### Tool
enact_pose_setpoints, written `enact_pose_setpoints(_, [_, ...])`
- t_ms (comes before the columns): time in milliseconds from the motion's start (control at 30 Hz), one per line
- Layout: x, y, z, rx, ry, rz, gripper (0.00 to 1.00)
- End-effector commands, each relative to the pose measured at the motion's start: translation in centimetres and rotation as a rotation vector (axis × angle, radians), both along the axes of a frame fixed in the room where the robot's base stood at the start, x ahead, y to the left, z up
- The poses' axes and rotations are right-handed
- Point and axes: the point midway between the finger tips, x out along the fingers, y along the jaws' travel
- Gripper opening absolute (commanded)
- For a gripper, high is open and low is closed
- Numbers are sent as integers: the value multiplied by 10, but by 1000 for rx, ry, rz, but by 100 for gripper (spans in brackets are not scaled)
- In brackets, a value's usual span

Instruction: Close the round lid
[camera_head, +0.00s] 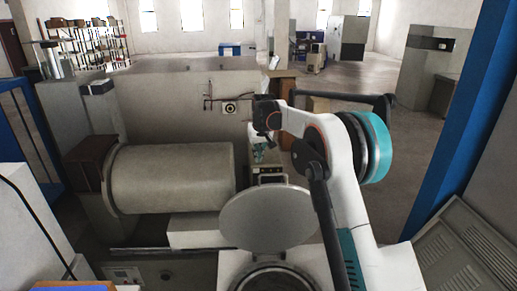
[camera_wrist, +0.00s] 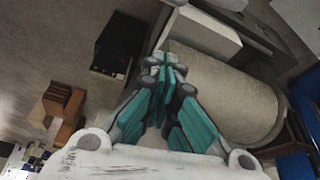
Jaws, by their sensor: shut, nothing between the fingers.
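The round lid (camera_head: 268,218) is a light grey disc, raised and tilted open. It stands behind the round opening (camera_head: 275,281) of a white housing at the bottom of the head view, and the opening is cut off by the frame edge. My gripper (camera_head: 259,157) is small and partly hidden by my arm in the head view, above and beyond the lid, apart from it in the picture. In the wrist view my gripper (camera_wrist: 167,73) has its teal fingers together at the tips, with nothing between them. The lid is not clearly visible in the wrist view.
A large beige cylinder (camera_head: 175,178) lies left of the lid, and also shows in the wrist view (camera_wrist: 235,100). A low pale wall (camera_head: 165,100) stands behind it. A blue column (camera_head: 458,125) and a grey louvred panel (camera_head: 465,250) are at right. Open floor (camera_head: 375,80) lies beyond.

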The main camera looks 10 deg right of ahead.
Motion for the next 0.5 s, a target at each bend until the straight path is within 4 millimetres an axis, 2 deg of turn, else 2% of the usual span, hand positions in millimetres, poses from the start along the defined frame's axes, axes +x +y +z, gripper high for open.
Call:
enact_pose_setpoints(300, [16, 2, -44, 0, 0, 0, 0])
enact_pose_setpoints(500, [-6, -1, -42, 0, 0, 0, 0])
